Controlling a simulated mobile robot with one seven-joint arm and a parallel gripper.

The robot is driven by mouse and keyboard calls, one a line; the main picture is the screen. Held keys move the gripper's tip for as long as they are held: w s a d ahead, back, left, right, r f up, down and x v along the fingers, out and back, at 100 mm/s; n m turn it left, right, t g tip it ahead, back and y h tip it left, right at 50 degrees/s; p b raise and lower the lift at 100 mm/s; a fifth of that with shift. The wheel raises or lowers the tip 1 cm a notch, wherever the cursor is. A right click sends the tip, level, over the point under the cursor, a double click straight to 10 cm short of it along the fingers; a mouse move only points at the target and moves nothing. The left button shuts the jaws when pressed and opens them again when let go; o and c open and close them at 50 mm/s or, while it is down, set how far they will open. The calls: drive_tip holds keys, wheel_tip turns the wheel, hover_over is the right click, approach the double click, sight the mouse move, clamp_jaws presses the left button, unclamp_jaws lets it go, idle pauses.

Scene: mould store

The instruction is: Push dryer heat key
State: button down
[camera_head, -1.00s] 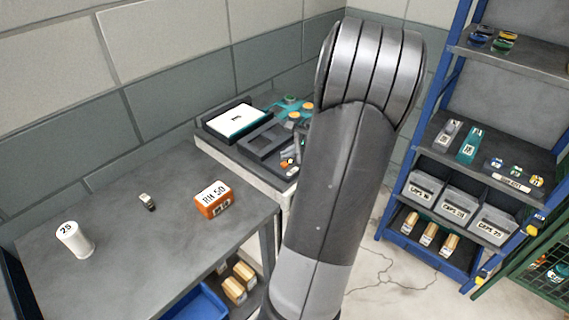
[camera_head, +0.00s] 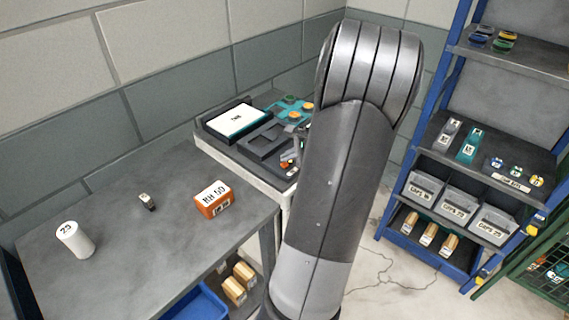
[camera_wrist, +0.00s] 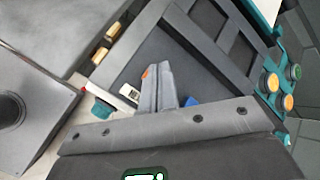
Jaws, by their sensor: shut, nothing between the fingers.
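My gripper (camera_wrist: 158,82) is shut and empty in the wrist view, its fingertips over the dark recessed part of the machine on the far bench. A small orange piece (camera_wrist: 148,71) shows right at the fingertips, partly hidden by them. A white switch-like key (camera_wrist: 129,93) and a teal knob (camera_wrist: 101,108) sit just left of the fingers. A blue piece (camera_wrist: 192,101) shows to their right. I cannot tell which one is the heat key, nor whether the fingers touch anything. In the head view an orange control (camera_head: 286,164) shows on the machine's front, beside my arm.
The machine carries a white-topped teal tray (camera_head: 237,119) and round orange and green buttons (camera_wrist: 288,103). The near table (camera_head: 120,240) holds an orange box (camera_head: 212,198), a white cylinder (camera_head: 75,240) and a small clip-like item (camera_head: 147,202). A blue shelf rack (camera_head: 437,150) stands right.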

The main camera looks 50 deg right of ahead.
sight(288, 168)
drive_tip(key=shift+f, duration=0.35)
drive_tip(key=shift+r, duration=0.95)
wheel_tip(288, 168, up, 6)
idle(0.7)
idle(0.4)
